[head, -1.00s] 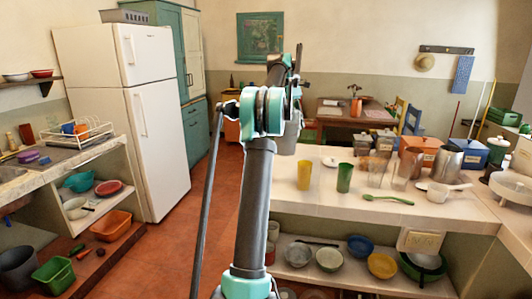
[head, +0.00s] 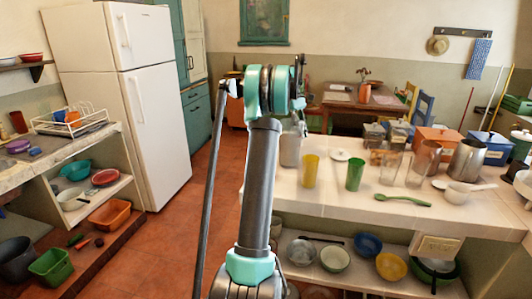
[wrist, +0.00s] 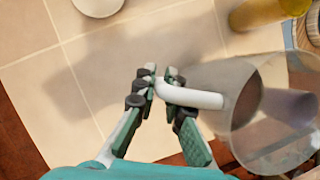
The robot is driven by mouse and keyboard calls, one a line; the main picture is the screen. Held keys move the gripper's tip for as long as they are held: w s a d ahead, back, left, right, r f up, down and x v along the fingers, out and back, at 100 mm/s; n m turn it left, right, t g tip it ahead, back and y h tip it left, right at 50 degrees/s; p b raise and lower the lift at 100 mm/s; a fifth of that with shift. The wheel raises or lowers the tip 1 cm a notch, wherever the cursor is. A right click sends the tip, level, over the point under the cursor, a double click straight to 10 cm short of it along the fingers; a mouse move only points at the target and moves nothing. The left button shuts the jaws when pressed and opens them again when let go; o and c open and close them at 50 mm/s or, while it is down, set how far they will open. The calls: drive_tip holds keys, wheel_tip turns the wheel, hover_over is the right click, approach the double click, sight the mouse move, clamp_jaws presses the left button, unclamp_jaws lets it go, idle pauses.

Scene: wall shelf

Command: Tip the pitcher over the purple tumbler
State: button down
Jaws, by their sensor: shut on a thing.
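My gripper (wrist: 158,82) is shut on the white handle of the pitcher (wrist: 243,95) in the wrist view. The pitcher is grey and translucent, and its body lies to the right of my fingers. In the head view the pitcher (head: 290,151) shows beside my arm, above the counter's left part and looking roughly upright. A purple tumbler (wrist: 290,107) shows through or just beyond the pitcher's clear wall in the wrist view; I cannot tell how far below it is. In the head view I cannot make out the purple tumbler.
A yellow tumbler (head: 311,171) and a green tumbler (head: 355,175) stand on the counter (head: 325,203), right of the pitcher. Clear glasses (head: 391,168), a green spoon (head: 403,200) and a metal jug (head: 468,158) are farther right. The yellow tumbler also shows in the wrist view (wrist: 256,12).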

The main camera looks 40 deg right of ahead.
sight(297, 122)
drive_tip(key=shift+w+a+r, duration=0.1)
drive_tip(key=shift+a+r, duration=0.05)
drive_tip(key=shift+s+a+r+m+h, duration=0.1)
drive_tip(key=shift+a+r+m+h, duration=0.1)
drive_tip(key=shift+r+h, duration=0.3)
drive_tip(key=shift+s+a+r+m+h, duration=0.1)
drive_tip(key=shift+a+r+m+h, duration=0.1)
drive_tip(key=shift+r+h, duration=0.3)
drive_tip(key=shift+s+a+r+t+h, duration=0.1)
drive_tip(key=shift+a+r+t+h, duration=0.2)
drive_tip(key=shift+a+r+h, duration=0.4)
drive_tip(key=shift+s+a+r+m+h, duration=0.2)
drive_tip(key=shift+a+r+m+h, duration=0.35)
drive_tip(key=shift+h, duration=0.65)
drive_tip(key=shift+s+a+r+h, duration=0.1)
drive_tip(key=shift+a+r+h, duration=0.25)
drive_tip(key=shift+a+h, duration=0.35)
drive_tip(key=shift+s+a+r+m+h, duration=0.1)
drive_tip(key=shift+a+r+m+h, duration=0.15)
drive_tip(key=shift+a+r+h, duration=0.3)
drive_tip(key=shift+r, duration=0.4)
drive_tip(key=shift+s+a+r+h+b, duration=0.15)
drive_tip(key=shift+a+h+b, duration=0.25)
drive_tip(key=shift+h, duration=0.55)
